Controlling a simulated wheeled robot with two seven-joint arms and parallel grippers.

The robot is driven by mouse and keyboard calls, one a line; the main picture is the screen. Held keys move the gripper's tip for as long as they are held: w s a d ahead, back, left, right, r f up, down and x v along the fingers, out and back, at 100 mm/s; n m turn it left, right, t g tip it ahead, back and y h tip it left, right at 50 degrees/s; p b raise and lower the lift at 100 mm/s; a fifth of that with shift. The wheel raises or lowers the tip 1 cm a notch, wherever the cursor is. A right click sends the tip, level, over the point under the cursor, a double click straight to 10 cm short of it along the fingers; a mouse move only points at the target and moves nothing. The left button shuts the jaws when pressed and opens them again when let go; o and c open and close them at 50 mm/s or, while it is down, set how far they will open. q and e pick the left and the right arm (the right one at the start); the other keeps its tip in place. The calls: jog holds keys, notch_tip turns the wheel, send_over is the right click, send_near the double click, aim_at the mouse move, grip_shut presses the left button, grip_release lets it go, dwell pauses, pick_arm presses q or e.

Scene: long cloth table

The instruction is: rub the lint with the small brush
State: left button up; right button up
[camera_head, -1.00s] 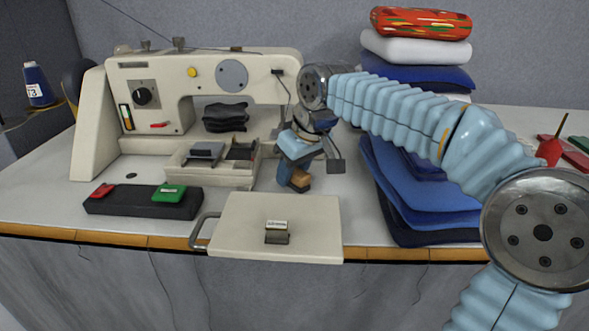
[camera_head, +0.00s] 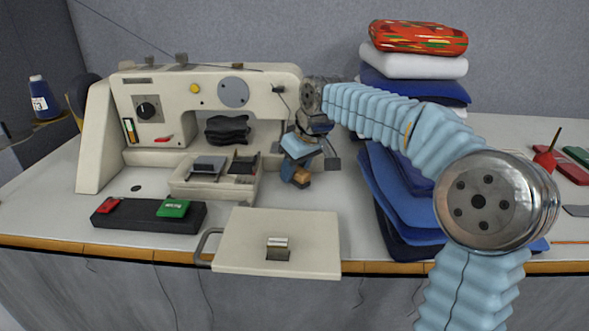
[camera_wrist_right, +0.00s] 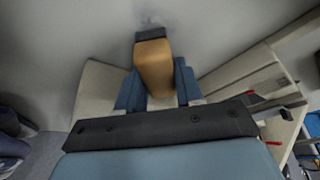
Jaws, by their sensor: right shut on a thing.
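My right gripper (camera_head: 293,176) is shut on the small brush (camera_head: 302,175), just right of the sewing machine's bed. In the right wrist view the tan brush (camera_wrist_right: 153,66) with a dark end sits between the blue fingers of the gripper (camera_wrist_right: 157,85). The brush end points away from the gripper, over a pale grey surface; I cannot tell whether it touches. Dark pieces (camera_head: 228,130) lie under the machine's arm. I cannot tell for sure which thing is the lint. My left gripper is not in view.
The cream sewing machine (camera_head: 270,98) stands left of my right gripper. A loose cream plate (camera_head: 310,240) with a handle lies at the front edge. A black block (camera_head: 140,220) is at left. Folded blue cloths (camera_head: 400,215) are stacked right, under my arm.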

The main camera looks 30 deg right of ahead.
jog(key=shift+d, duration=0.1)
jog(key=r, duration=0.4)
jog(key=shift+w+r, duration=0.2)
jog(key=shift+s+r, duration=0.1)
jog(key=shift+r, duration=0.75)
jog(key=shift+r, duration=1.45)
